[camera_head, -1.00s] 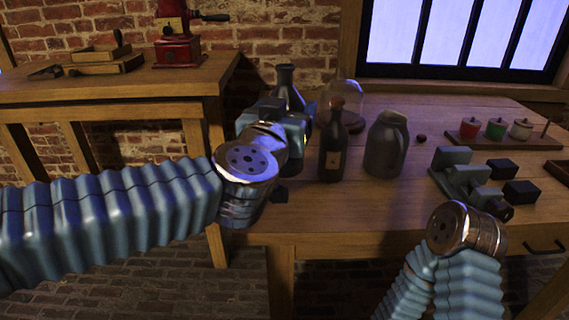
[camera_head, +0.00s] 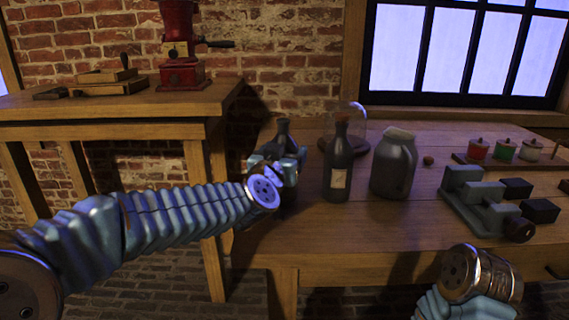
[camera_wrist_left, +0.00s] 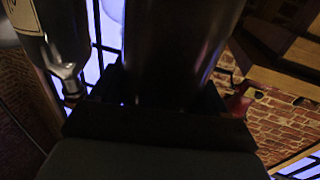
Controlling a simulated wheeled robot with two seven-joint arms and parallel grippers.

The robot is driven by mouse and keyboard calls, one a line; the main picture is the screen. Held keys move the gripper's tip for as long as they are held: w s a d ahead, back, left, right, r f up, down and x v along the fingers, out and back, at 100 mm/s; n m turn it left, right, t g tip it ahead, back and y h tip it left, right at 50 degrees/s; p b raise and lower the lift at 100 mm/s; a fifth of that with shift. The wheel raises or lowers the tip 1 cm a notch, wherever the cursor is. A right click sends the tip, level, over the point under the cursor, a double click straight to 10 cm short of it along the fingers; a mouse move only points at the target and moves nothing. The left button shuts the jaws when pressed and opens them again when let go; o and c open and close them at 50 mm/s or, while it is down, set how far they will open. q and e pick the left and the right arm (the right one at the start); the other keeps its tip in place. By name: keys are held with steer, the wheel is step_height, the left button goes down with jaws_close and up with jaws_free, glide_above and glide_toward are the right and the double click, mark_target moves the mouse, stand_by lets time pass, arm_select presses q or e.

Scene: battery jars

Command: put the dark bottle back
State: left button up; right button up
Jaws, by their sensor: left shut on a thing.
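A dark bottle (camera_head: 283,128) with a narrow, flared neck stands upright in my left gripper (camera_head: 280,168), at the left end of the table. The gripper is shut around its body and hides much of it. I cannot tell whether its base touches the table. In the left wrist view the held dark bottle (camera_wrist_left: 178,45) fills the space between the jaws.
A labelled bottle (camera_head: 340,165) with a reddish cap stands right of the held one, beside a grey jug (camera_head: 394,165). A glass dome (camera_head: 352,118) is behind. A rack (camera_head: 548,163) holds three small lidded jars. A red grinder (camera_head: 182,75) stands on the left bench.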

arm_select(q)
steer(key=shift+f, duration=0.45)
steer(key=shift+f, duration=0.1)
steer(key=o, duration=1.4)
steer(key=shift+s+f, duration=0.1)
steer(key=shift+c, duration=0.2)
steer(key=shift+r, duration=0.25)
steer(key=v, duration=1.2)
steer(key=shift+f, duration=0.1)
